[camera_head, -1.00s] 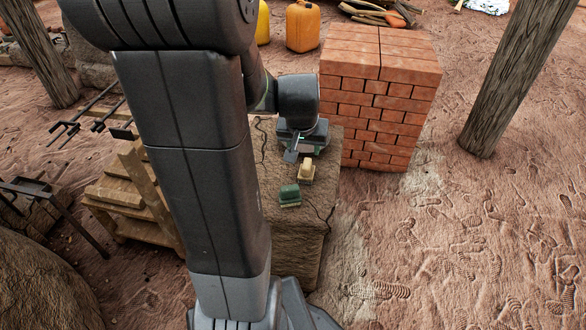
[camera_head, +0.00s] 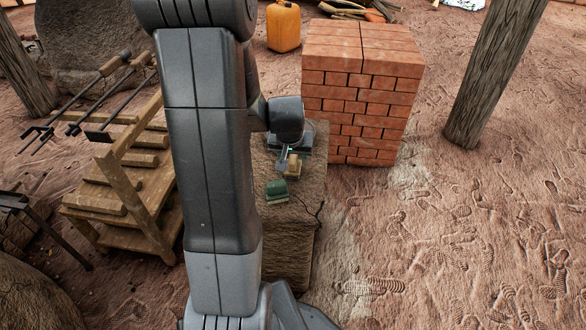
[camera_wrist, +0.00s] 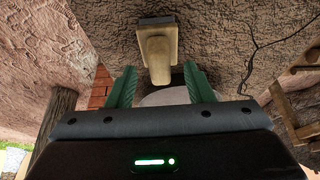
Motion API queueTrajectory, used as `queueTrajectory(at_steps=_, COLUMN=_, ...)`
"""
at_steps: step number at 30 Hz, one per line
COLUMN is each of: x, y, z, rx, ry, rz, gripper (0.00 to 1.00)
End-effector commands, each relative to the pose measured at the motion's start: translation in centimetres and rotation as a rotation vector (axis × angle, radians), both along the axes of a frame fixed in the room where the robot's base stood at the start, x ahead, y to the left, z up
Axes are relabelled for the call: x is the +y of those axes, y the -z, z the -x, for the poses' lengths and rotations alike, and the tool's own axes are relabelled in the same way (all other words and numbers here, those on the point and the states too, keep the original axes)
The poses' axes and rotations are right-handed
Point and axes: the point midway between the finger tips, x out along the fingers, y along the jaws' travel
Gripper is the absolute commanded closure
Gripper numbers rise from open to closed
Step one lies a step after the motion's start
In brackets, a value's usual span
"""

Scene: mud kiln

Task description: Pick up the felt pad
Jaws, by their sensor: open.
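I cannot tell for certain which one is the felt pad. My gripper (camera_wrist: 161,86) is open, its two green fingers apart, with nothing held. The tan piece's near end lies between the fingertips in the wrist view, without clear contact.
A wooden rack with tools (camera_head: 130,190) stands left. A wooden post (camera_head: 490,75) is farther right. Open muddy ground lies at right front.

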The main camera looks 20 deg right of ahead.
Motion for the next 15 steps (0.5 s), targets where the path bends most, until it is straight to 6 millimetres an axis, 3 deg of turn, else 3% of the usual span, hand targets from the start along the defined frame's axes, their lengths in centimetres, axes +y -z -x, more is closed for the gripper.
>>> queueTrajectory(at_steps=4, x=-0.4, y=2.0, z=-0.6, rx=0.001, ry=0.000, rz=-0.001, gripper=0.53)
queueTrajectory(at_steps=13, x=-0.6, y=2.3, z=-0.9, rx=-0.001, ry=0.000, rz=0.001, gripper=0.53)
queueTrajectory(at_steps=15, x=-0.6, y=2.3, z=-0.9, rx=-0.001, ry=0.000, rz=0.001, gripper=0.63)
